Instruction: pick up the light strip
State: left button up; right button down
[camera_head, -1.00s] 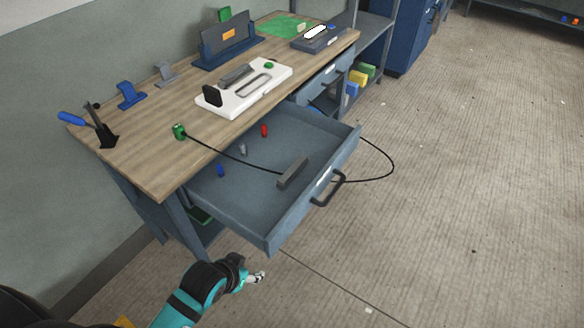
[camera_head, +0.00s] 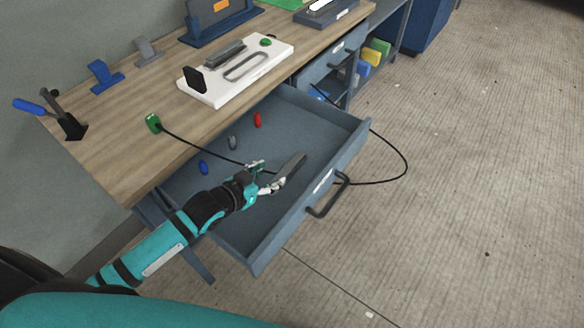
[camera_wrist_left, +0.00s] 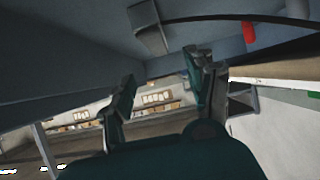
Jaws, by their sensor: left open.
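The light strip appears to be the grey bar (camera_head: 290,168) on a black cable, lying in the open drawer near its front wall. Its end shows as a grey block (camera_wrist_left: 149,27) at the top of the left wrist view. My left gripper (camera_head: 265,177) is over the drawer, close to the bar's near left end, and partly hides the cable there. In the left wrist view its two fingers (camera_wrist_left: 163,70) are spread with nothing between them; the block is beyond the tips. I cannot tell whether a finger touches it. My right gripper is out of view.
The drawer (camera_head: 345,135) has raised walls and a handle (camera_head: 328,197). Red (camera_head: 257,119), grey (camera_head: 233,142) and blue (camera_head: 203,167) pieces lie inside. The cable (camera_head: 404,158) runs from a green plug (camera_head: 153,123) on the bench and loops outside. A white fixture (camera_head: 215,98) stands above.

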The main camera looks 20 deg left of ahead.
aim_at(286, 170)
pick_arm(q)
jog(key=shift+w+f+b, duration=0.15)
jog(key=shift+f+b, duration=0.25)
jog(key=shift+f, duration=0.35)
jog(key=shift+a+f+b, duration=0.1)
jog(key=shift+f+b, duration=0.05)
jog(key=shift+b, duration=0.2)
jog(key=shift+w+f, duration=0.2)
jog(key=shift+w, duration=0.15)
jog(key=x, duration=0.6)
jog(key=shift+w+d, duration=0.2)
jog(key=shift+d, duration=0.15)
jog(key=shift+w+d+f, duration=0.1)
jog(key=shift+w+f, duration=0.05)
jog(key=shift+w, duration=0.1)
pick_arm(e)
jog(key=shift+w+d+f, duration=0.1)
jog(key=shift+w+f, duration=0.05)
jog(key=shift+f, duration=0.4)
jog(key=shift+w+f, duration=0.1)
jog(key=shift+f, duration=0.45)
pick_arm(q)
jog(key=shift+s, duration=0.1)
jog(key=shift+c, duration=0.3)
grip_shut()
